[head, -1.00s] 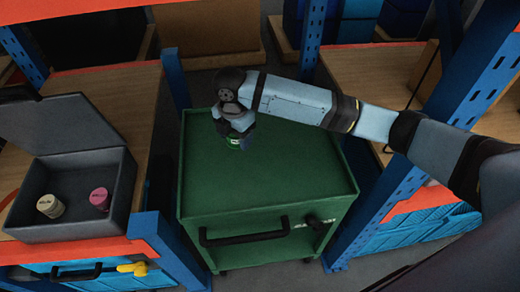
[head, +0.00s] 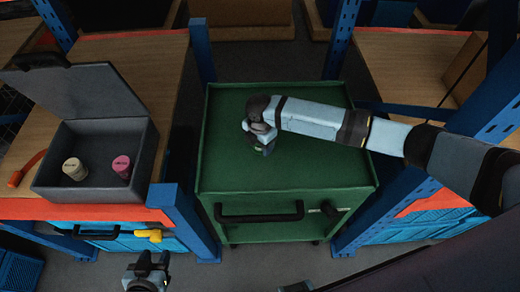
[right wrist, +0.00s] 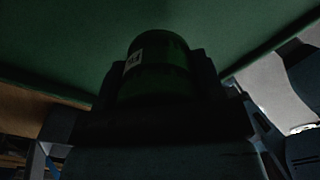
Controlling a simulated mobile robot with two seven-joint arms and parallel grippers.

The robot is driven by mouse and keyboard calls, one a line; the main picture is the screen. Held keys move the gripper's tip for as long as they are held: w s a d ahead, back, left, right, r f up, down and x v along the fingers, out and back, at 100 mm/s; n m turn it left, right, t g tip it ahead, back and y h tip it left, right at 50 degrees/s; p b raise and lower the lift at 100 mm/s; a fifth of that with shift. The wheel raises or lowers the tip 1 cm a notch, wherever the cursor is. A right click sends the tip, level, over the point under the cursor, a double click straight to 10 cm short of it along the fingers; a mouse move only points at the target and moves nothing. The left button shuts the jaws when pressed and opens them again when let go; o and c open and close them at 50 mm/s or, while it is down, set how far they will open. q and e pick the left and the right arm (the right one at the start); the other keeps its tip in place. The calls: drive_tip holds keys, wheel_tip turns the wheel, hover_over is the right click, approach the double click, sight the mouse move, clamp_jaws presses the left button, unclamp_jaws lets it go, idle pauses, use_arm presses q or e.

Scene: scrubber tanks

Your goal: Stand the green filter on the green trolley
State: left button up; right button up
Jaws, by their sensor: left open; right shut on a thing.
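The green trolley (head: 310,168) stands between two shelf racks, its flat top bare apart from my right arm over it. My right gripper (head: 262,146) is low over the middle of the trolley top, shut on the green filter. The filter (right wrist: 157,68) shows in the right wrist view as a dark green cylinder with a small white label, between the fingers. In the head view the hand mostly hides it, and I cannot tell whether it touches the trolley. My left gripper (head: 148,268) is open and empty at the bottom edge, in front of the left shelf.
An open grey case (head: 95,190) with a beige filter (head: 74,169) and a pink filter (head: 121,166) sits on the left wooden shelf. Blue rack posts (head: 187,218) stand close on both sides of the trolley. A black handle (head: 262,213) runs along its front.

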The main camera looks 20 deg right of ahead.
sight(260, 157)
drive_tip(key=shift+f, duration=2.3)
drive_tip(key=shift+f, duration=0.15)
drive_tip(key=o, duration=0.9)
